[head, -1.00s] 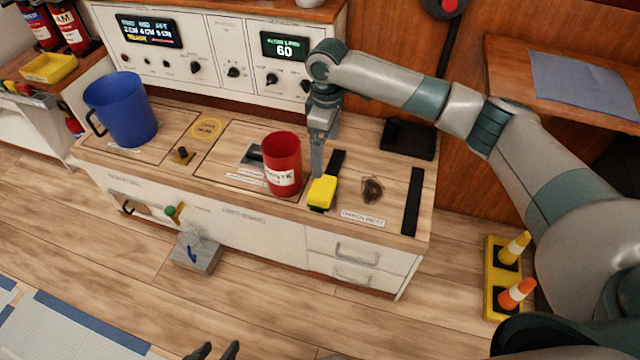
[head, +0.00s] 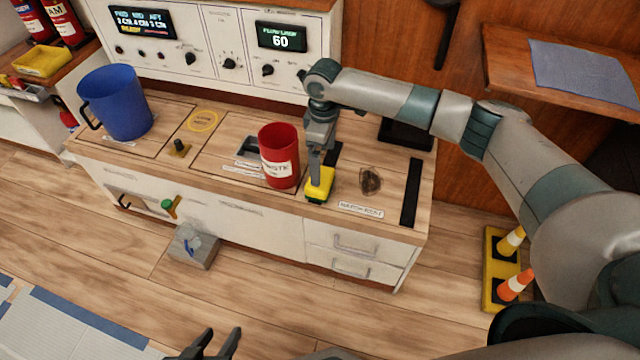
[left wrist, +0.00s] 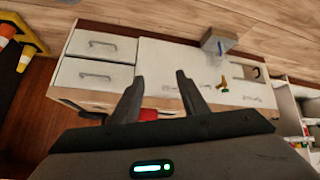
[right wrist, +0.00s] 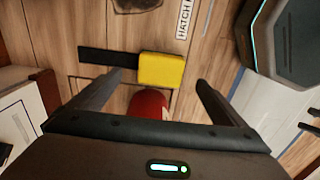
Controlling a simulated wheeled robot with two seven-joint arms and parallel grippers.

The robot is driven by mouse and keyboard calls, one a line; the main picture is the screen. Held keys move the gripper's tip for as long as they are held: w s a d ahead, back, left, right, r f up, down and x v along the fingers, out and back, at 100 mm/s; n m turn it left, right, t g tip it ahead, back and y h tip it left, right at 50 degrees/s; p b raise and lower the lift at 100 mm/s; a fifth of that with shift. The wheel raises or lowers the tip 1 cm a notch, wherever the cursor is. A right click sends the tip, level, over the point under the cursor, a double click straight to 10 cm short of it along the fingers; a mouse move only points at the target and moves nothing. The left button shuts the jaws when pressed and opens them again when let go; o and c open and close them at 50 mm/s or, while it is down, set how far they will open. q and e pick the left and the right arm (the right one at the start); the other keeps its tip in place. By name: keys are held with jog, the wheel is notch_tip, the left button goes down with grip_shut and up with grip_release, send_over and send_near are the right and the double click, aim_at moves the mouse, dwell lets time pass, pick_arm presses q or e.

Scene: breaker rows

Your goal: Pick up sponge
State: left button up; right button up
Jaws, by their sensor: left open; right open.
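The yellow sponge (head: 319,186) lies on the wooden counter, just right of the red cup (head: 280,156). It also shows in the right wrist view (right wrist: 162,70), lying ahead of and between the open fingers. My right gripper (head: 314,178) points down over the sponge in the head view and is open. In the right wrist view its fingers (right wrist: 160,82) are apart with nothing held. My left gripper (head: 212,340) is low at the bottom of the head view, away from the counter. It is open and empty, as the left wrist view (left wrist: 157,78) also shows.
The red cup stands close beside the sponge. A dark stain (head: 370,180) and a black strip (head: 411,192) lie to its right. A blue mug (head: 117,105) stands at the counter's left.

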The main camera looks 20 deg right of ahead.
aim_at(322, 178)
notch_tip(322, 178, down, 4)
jog(key=shift+r+b, duration=0.1)
jog(key=shift+b, duration=0.2)
pick_arm(q)
jog(key=shift+w+d+r+t+h, duration=0.3)
jog(key=shift+w+d+r+t, duration=0.1)
jog(key=shift+d+t, duration=0.15)
pick_arm(e)
jog(key=shift+f, duration=0.35)
jog(key=shift+a+f, duration=0.1)
jog(key=shift+f, duration=0.15)
jog(key=f, duration=0.2)
jog(key=f+b, duration=0.1)
jog(key=shift+w+a+f, duration=0.1)
jog(key=shift+a+f, duration=0.2)
jog(key=shift+f, duration=0.6)
pick_arm(q)
jog(key=w+r, duration=0.1)
jog(key=w+d+r+t, duration=0.1)
jog(key=w+r+t, duration=0.1)
jog(key=shift+d+t+h, duration=0.25)
jog(key=shift+d+h, duration=0.05)
jog(key=shift+d, duration=0.05)
pick_arm(e)
jog(key=shift+c, duration=0.7)
jog(key=c, duration=1)
